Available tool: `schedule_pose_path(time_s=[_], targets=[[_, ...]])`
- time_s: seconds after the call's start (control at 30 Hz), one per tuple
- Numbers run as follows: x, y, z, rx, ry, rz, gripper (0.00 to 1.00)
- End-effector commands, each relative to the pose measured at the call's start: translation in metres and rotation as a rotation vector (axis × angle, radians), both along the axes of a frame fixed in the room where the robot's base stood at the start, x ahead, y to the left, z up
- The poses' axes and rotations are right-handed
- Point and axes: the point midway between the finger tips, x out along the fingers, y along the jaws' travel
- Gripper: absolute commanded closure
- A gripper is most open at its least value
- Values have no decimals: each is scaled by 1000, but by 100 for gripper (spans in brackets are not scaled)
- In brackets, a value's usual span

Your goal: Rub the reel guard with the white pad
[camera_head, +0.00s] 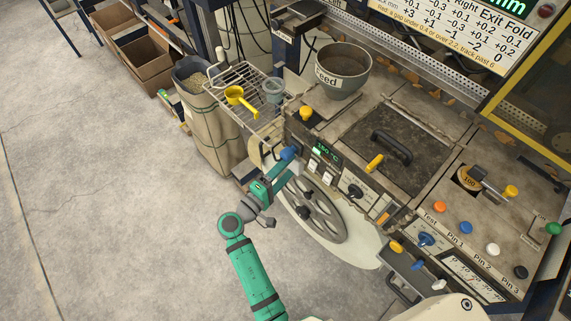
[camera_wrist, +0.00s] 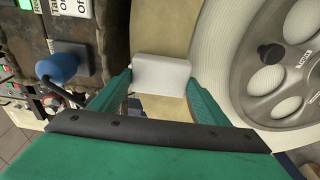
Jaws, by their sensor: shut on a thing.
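My gripper (camera_wrist: 160,84) is shut on the white pad (camera_wrist: 160,72), a small pale block held between its two green fingertips in the wrist view. A tan curved surface, which looks like the reel guard (camera_wrist: 165,30), lies just beyond the pad, beside the reel (camera_wrist: 228,45). I cannot tell whether the pad touches it. In the head view my gripper (camera_head: 281,170) is at the machine's front, left of the grey spoked reel (camera_head: 318,212). A tan edge of the guard (camera_head: 255,153) shows there; the pad is hidden by the gripper.
A blue-knobbed lever (camera_wrist: 60,68) sticks out close left of the pad in the wrist view. A wire rack (camera_head: 240,88) holding a yellow scoop (camera_head: 238,97) and a sack (camera_head: 208,125) stand left of the machine. The concrete floor (camera_head: 110,190) at left is open.

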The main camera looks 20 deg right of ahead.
Motion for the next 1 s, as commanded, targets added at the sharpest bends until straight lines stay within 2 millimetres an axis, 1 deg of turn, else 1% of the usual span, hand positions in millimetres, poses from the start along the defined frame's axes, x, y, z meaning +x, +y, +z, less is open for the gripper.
schedule_pose_path(time_s=[0.3,0.47,0.67,1.0], targets=[[-22,-9,0,0,0,0,48],[-25,-14,0,0,0,-3,48],[-20,-14,1,0,-2,-6,48],[3,-6,1,-1,-3,-6,48]])
